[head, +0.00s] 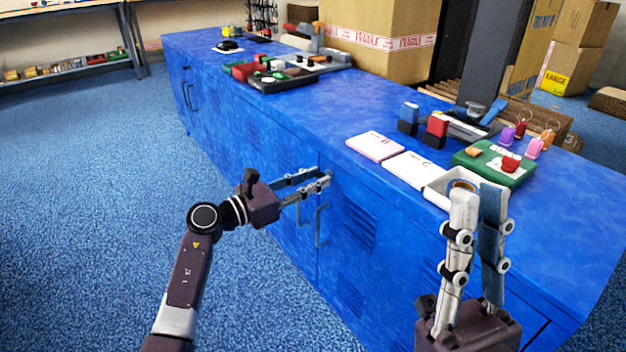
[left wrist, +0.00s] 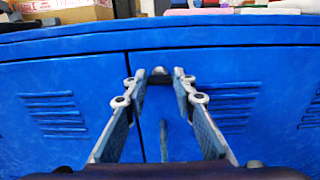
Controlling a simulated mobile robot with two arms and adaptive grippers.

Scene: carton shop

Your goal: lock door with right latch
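The blue cabinet (head: 262,150) has louvred doors that look closed, with two upright handles (head: 321,225) side by side at a door seam. A handle also shows in the left wrist view (left wrist: 164,140), between my fingers. My left gripper (head: 324,176) is at the cabinet front, above the handles and just under the top edge. In the left wrist view its fingers (left wrist: 160,80) are apart, with a small dark piece (left wrist: 159,72) between the tips, perhaps a latch; its contact is unclear. My right gripper (head: 479,190) points up over the counter's front edge, seemingly empty; its finger gap is unclear.
The countertop (head: 330,110) holds a white tray (head: 436,196) beside my right gripper, white cards (head: 412,170), a green box (head: 490,165) and stamps (head: 437,128). Large cartons (head: 380,35) stand behind. The blue carpet (head: 90,190) to the left is clear.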

